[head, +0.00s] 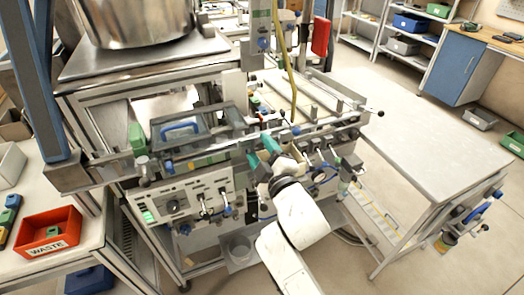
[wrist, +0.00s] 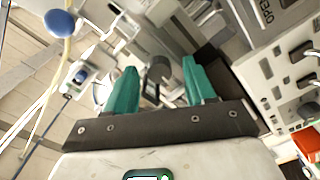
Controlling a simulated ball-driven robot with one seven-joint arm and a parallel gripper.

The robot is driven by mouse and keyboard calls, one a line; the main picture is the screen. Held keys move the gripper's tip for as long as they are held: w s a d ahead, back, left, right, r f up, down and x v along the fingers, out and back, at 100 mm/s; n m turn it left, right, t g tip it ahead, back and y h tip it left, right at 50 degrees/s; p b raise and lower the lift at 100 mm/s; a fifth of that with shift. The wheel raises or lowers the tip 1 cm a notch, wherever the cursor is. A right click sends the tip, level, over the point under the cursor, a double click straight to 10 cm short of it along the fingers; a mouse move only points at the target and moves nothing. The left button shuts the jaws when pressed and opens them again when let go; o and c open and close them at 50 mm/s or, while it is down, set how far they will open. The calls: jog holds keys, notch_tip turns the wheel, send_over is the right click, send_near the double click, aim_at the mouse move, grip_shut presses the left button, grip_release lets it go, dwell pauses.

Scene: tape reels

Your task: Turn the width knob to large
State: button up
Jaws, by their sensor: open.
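A pale control panel (head: 190,200) on the machine's front carries a round dark knob (head: 173,206), a green button and several small levers. I cannot read its labels, so I cannot tell which control is the width knob. My gripper (head: 261,151) is up and right of this panel, near the machine's front rail, with its teal fingers apart. In the wrist view my gripper (wrist: 160,67) is open; a dark grey part (wrist: 158,72) shows between the fingers, and I cannot tell whether they touch it. A panel with dark switches (wrist: 302,52) is at the right there.
A red waste bin (head: 47,235) stands on the left table. A large steel pot (head: 135,20) is above the machine. A grey worktable (head: 410,150) extends at right, largely clear. A yellow hose (head: 289,80) hangs behind my gripper. Rails and brackets crowd the fingers.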

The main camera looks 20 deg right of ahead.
jog(key=shift+c, duration=0.5)
grip_shut()
